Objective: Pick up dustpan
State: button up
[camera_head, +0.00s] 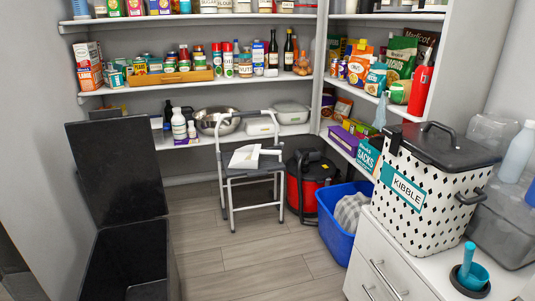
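A white flat object with a raised light strip (245,157) lies on the seat of a grey folding step stool (252,177) near the back shelves. It looks like a dustpan, but it is small and I cannot be sure. My gripper is not in view.
A black box with its lid up (130,270) stands at the front left. A red and black canister (312,183) and a blue bin (340,225) stand right of the stool. A white cabinet (385,270) carries a kibble container (425,200) and a teal scoop (468,265). Wood floor (240,255) is clear.

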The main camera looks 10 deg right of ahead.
aim_at(256, 155)
jog(key=i+l+z, duration=0.1)
jog(key=i+z, duration=0.25)
jog(key=i, duration=0.3)
jog(key=i+z, duration=0.3)
jog(key=i, duration=0.3)
jog(key=i+j, duration=0.15)
jog(key=i, duration=0.3)
jog(key=i+j+z, duration=0.1)
jog(key=i, duration=0.35)
jog(key=i+j, duration=0.25)
jog(key=i, duration=0.2)
jog(key=i+j+z, duration=0.25)
jog(key=i+j, duration=0.25)
